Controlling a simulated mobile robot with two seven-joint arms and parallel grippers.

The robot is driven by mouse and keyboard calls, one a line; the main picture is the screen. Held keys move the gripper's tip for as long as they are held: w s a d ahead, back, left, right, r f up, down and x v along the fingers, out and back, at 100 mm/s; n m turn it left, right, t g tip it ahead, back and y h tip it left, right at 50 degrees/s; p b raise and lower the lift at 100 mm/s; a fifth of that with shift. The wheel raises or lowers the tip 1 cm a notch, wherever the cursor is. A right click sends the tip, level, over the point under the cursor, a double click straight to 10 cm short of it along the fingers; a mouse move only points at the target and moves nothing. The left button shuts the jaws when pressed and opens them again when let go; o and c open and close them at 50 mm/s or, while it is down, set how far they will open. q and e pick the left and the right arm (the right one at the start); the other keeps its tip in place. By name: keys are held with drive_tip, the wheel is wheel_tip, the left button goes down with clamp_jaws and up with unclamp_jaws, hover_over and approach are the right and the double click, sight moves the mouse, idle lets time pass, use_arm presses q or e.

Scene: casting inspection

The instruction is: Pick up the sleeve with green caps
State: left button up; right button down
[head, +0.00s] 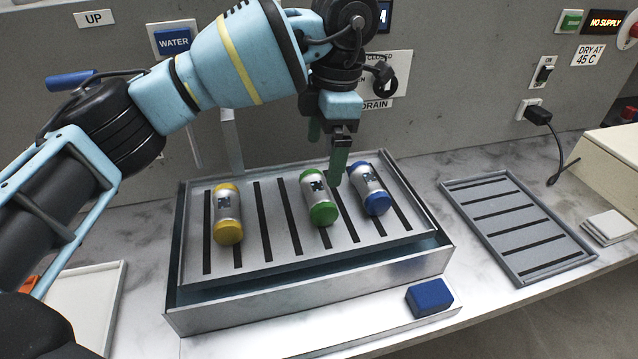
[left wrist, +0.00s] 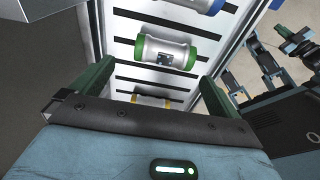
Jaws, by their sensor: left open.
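The sleeve with green caps (head: 319,199) is a silver cylinder lying on the slotted rack of the metal bath, between the yellow-capped sleeve (head: 228,212) and the blue-capped sleeve (head: 371,188). In the left wrist view the green-capped sleeve (left wrist: 166,52) lies crosswise, ahead of the fingers and between their lines. My left gripper (head: 328,160) is open and empty, above and just behind the green-capped sleeve in the head view. Its two green fingers show at either side in the left wrist view (left wrist: 157,82).
The metal bath (head: 310,297) has raised walls around the rack. A blue block (head: 429,297) sits on the ledge in front. An empty slotted tray (head: 519,226) lies to the right, beside stacked pale squares (head: 607,227). A grey wall panel stands close behind.

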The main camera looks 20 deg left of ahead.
sight(317, 186)
use_arm(q)
drive_tip(key=shift+s+d, duration=0.1)
drive_tip(key=shift+s, duration=0.15)
drive_tip(key=shift+s+f, duration=0.15)
drive_tip(key=shift+s, duration=0.05)
drive_tip(key=shift+f, duration=1.1)
drive_tip(key=shift+s+a+f, duration=0.1)
drive_tip(key=shift+a+f, duration=0.05)
drive_tip(key=shift+f, duration=0.7)
drive_tip(key=shift+s+a+f, duration=0.1)
drive_tip(key=shift+s+f, duration=0.05)
drive_tip(key=shift+f, duration=0.65)
drive_tip(key=shift+s+a+f, duration=0.1)
drive_tip(key=shift+a+f, duration=0.05)
drive_tip(key=shift+f, duration=0.7)
drive_tip(key=shift+c, duration=0.4)
